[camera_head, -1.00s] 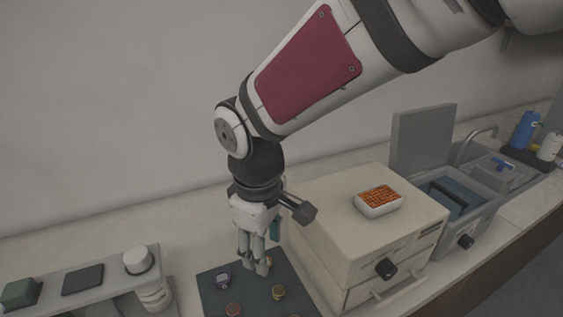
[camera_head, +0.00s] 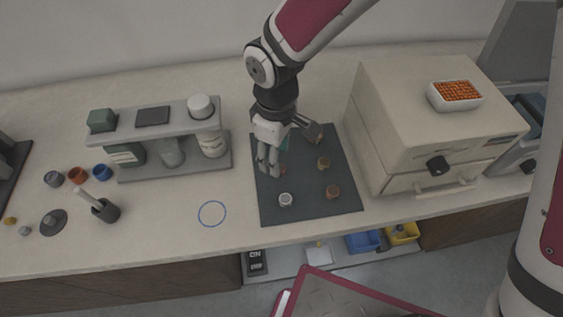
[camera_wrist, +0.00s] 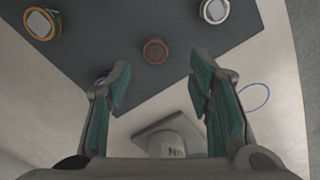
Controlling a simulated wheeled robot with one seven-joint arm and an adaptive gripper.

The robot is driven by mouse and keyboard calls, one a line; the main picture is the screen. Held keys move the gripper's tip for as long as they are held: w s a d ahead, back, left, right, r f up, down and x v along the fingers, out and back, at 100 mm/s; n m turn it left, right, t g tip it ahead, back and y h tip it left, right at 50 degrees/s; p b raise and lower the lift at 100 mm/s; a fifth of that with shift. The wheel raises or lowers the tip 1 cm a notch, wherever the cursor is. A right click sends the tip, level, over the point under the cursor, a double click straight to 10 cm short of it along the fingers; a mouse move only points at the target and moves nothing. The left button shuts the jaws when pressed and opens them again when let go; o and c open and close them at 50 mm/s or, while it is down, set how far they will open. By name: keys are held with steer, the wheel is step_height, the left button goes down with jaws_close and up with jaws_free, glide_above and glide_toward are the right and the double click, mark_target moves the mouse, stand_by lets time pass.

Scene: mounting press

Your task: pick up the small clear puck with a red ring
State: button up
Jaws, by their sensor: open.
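A small round puck with a reddish ring (camera_wrist: 155,51) lies on the dark mat (camera_head: 310,212) and looks like the task's puck. In the wrist view it shows ahead of my gripper (camera_wrist: 161,64), roughly between the fingertips and beyond them. In the head view my gripper (camera_head: 268,171) points down over the left part of the mat, open and empty, and largely hides this puck. A white-grey puck (camera_wrist: 214,11) and a puck with an orange rim (camera_wrist: 42,23) lie apart from it. A purplish thing (camera_wrist: 102,78) is partly hidden by a finger.
A cream boxy machine (camera_head: 400,130) stands close on the right, and a grey shelf with bottles (camera_head: 180,130) on the left. A blue ring (camera_head: 212,213) marks clear bench.

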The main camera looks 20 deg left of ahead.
steer(key=shift+w+d+f, duration=0.1)
steer(key=shift+w+f, duration=0.05)
steer(key=shift+f, duration=1.15)
steer(key=shift+w+f, duration=0.1)
steer(key=shift+f, duration=1.2)
steer(key=c, duration=1)
